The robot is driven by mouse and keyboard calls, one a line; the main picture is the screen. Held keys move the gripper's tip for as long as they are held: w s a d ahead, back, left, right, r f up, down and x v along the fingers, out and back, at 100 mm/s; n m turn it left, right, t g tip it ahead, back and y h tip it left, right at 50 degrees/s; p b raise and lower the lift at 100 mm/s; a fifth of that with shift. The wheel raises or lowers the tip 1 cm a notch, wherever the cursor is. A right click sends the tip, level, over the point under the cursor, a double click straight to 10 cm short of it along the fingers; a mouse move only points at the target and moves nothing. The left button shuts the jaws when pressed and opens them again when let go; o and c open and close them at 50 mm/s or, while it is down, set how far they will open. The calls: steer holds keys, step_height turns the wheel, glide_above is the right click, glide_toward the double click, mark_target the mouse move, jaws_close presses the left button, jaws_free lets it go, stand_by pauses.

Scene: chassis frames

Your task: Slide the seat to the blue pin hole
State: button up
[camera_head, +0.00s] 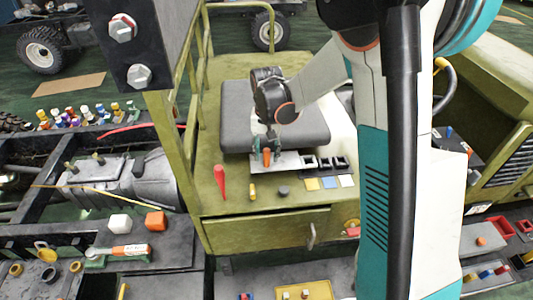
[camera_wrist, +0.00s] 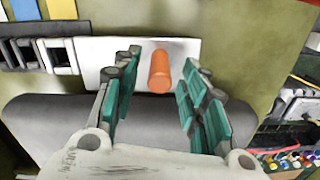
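The dark grey seat cushion (camera_head: 305,128) lies on the olive chassis; its edge also shows in the wrist view (camera_wrist: 48,115). A pale plate (camera_wrist: 215,50) lies along its front edge. An orange pin (camera_wrist: 159,72) stands up from this plate. My gripper (camera_wrist: 161,60) is open, with a teal-padded finger on each side of the pin and visible gaps.
A red handle (camera_head: 220,182), a yellow peg (camera_head: 252,192) and a dark knob (camera_head: 284,191) stand on the chassis deck before the seat. An olive railing (camera_head: 173,150) rises at left. A steering wheel (camera_head: 447,88) is at right. My arm hides part of the seat's right side.

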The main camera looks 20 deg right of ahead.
steer(key=shift+f, duration=0.7)
